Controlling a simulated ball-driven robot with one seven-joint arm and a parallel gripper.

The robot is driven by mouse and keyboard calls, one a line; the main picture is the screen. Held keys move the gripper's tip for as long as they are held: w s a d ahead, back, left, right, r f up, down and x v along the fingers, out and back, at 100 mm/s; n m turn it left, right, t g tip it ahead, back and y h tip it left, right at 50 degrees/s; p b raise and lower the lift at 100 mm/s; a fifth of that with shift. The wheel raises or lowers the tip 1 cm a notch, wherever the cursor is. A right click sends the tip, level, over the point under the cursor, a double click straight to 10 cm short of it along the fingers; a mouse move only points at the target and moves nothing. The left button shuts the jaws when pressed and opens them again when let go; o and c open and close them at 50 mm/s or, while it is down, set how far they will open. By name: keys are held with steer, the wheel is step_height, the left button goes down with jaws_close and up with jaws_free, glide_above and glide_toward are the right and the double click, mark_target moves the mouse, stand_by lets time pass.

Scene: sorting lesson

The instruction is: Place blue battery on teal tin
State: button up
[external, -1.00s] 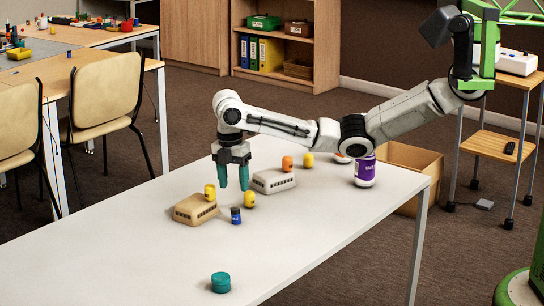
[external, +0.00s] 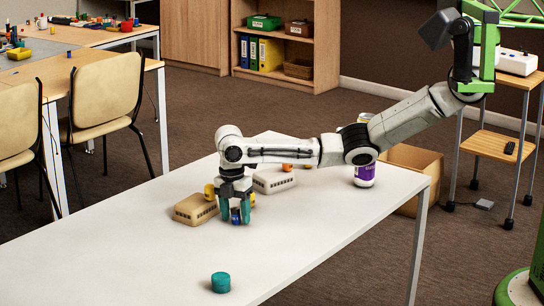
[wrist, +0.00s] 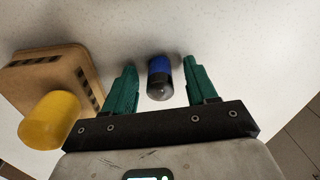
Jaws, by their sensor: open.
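The blue battery (external: 236,216) stands on the white table; the wrist view shows its blue body, black band and silver end (wrist: 159,77). My gripper (external: 235,219) is lowered over it, with the teal fingers open on either side. In the wrist view, my gripper (wrist: 161,72) has the battery between its fingers, with gaps visible on both sides. The teal tin (external: 221,283) sits apart on the table, nearer the front edge, with its top bare.
A tan slotted box (external: 193,210) with a yellow cylinder (wrist: 50,119) by it is just left of my gripper. A pale slotted box (external: 273,180), an orange cylinder (external: 287,167) and a purple-labelled bottle (external: 365,177) stand behind. The table around the tin is clear.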

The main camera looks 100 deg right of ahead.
jaws_close()
stand_by(0.4)
steer(key=shift+r, duration=0.1)
steer(key=shift+r, duration=0.5)
step_height(320, 180, up, 2)
steer(key=shift+r, duration=0.2)
steer(key=s+a+r+p, duration=0.3)
steer(key=s+r+p, duration=0.6)
steer(key=s+p, duration=0.3)
steer(key=shift+s+r, duration=0.25)
steer(key=shift+s, duration=0.6)
